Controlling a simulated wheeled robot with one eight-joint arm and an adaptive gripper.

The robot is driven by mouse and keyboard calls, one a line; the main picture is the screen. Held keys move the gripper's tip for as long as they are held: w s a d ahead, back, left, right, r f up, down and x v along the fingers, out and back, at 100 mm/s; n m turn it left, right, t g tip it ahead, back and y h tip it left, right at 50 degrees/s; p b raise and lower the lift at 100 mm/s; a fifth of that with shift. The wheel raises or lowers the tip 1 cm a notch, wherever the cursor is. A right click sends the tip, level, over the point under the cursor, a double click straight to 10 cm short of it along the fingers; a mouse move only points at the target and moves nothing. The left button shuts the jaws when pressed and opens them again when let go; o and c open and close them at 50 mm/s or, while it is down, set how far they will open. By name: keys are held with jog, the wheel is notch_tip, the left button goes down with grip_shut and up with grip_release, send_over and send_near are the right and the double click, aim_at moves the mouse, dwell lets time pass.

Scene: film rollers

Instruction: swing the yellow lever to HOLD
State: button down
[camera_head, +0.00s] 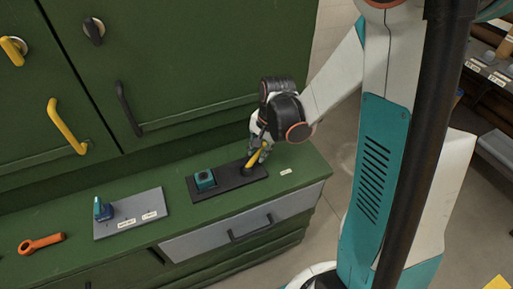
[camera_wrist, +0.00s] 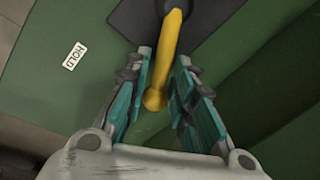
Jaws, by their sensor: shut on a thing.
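The yellow lever (camera_head: 256,157) stands on the right part of a dark base plate (camera_head: 228,184) on the green counter. In the wrist view the yellow lever (camera_wrist: 170,38) runs between the two teal-lined fingers, its rounded end close to my palm. My gripper (camera_wrist: 163,62) is shut on the lever; it also shows in the head view (camera_head: 263,149), above the plate's right end. The white HOLD label (camera_wrist: 75,56) lies on the counter left of the lever in the wrist view. In the head view a small white label (camera_head: 286,172) is right of the plate, its text unreadable.
A teal block (camera_head: 204,180) sits on the left of the dark plate. A grey plate (camera_head: 128,212) with a blue-teal handle and labels is further left, then an orange tool (camera_head: 41,243). Green cabinet doors with handles rise behind. A grey drawer (camera_head: 243,225) is below.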

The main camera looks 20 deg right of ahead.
jog(key=s+m, duration=0.1)
jog(key=m, duration=0.2)
jog(key=s+m, duration=0.1)
jog(key=shift+s+d+m+h, duration=0.3)
jog(key=shift+s+d+h, duration=0.05)
jog(key=shift+h, duration=0.05)
jog(key=shift+s+a+m+h+b, duration=0.15)
jog(key=shift+s+m, duration=0.3)
jog(key=shift+m, duration=0.3)
jog(key=shift+s+m+h+b, duration=0.2)
jog(key=shift+s+m, duration=0.2)
jog(key=shift+m, duration=0.4)
jog(key=shift+s+a+m+h+b, duration=0.15)
jog(key=shift+s+m, duration=0.3)
jog(key=shift+m, duration=0.3)
jog(key=shift+d, duration=0.1)
jog(key=c, duration=1.6)
grip_release()
jog(key=shift+o, duration=0.2)
jog(key=shift+r, duration=0.1)
notch_tip(320, 180, up, 12)
jog(key=s, duration=0.2)
jog(key=shift+s+a+f, duration=0.2)
jog(key=shift+a, duration=0.1)
